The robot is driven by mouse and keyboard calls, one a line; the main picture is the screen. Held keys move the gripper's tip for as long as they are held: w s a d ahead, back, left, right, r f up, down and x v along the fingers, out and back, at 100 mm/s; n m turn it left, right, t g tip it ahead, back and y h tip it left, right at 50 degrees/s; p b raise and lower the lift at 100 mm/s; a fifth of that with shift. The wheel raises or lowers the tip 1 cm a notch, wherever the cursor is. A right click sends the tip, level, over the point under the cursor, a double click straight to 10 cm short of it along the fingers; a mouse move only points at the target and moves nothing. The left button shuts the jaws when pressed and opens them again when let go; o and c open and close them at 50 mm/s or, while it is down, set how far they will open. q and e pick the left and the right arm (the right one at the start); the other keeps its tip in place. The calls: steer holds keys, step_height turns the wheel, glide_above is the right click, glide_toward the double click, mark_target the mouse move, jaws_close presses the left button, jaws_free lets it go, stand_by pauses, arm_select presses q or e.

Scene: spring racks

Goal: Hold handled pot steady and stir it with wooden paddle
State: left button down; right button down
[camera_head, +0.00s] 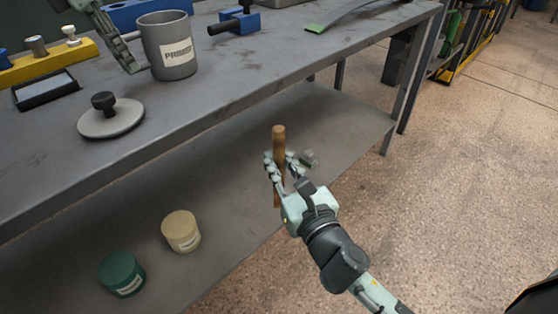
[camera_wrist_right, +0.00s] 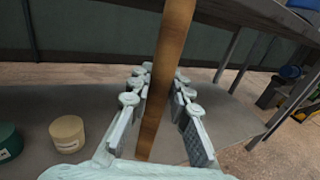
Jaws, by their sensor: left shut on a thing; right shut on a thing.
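The grey handled pot (camera_head: 170,50), with a white label, stands upright on the bench near its back left. My left gripper (camera_head: 143,66) is shut at the pot's left side, where the handle is; the fingers hide most of the handle. My right gripper (camera_head: 280,170) is shut on the wooden paddle (camera_head: 279,140) and holds it nearly upright in front of the bench edge, away from the pot. The paddle also shows in the right wrist view (camera_wrist_right: 166,75), between the fingers of the right gripper (camera_wrist_right: 158,95).
A round lid (camera_head: 110,122) with a black knob lies on the bench (camera_head: 240,85) near the front. A black-framed tray (camera_head: 46,90) and a blue clamp (camera_head: 238,22) are nearby. Green (camera_head: 121,273) and beige (camera_head: 181,231) cans stand on the lower shelf.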

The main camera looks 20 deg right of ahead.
steer(key=w+d+r+m+g+h, duration=0.1)
steer(key=w+d+r+m+h, duration=0.15)
steer(key=d+r, duration=1.05)
steer(key=w+d+r+m+h, duration=0.1)
steer(key=w+d+r+h, duration=0.2)
steer(key=d+r, duration=0.95)
steer(key=w+a+r+n+y, duration=0.35)
steer(key=w+a+r, duration=0.2)
steer(key=a, duration=0.45)
steer(key=w+a+r+n+y, duration=0.2)
steer(key=w+a+r+y, duration=0.35)
steer(key=a, duration=0.45)
steer(key=w+a+r+n+g+y, duration=0.1)
steer(key=a+r+n+g+y, duration=0.3)
steer(key=a, duration=0.6)
steer(key=w+a+r+n+y, duration=0.1)
steer(key=a+r+n+y, duration=0.3)
steer(key=a, duration=0.6)
step_height(320, 180, down, 15)
steer(key=w+m+y, duration=0.1)
steer(key=shift+w+d, duration=0.15)
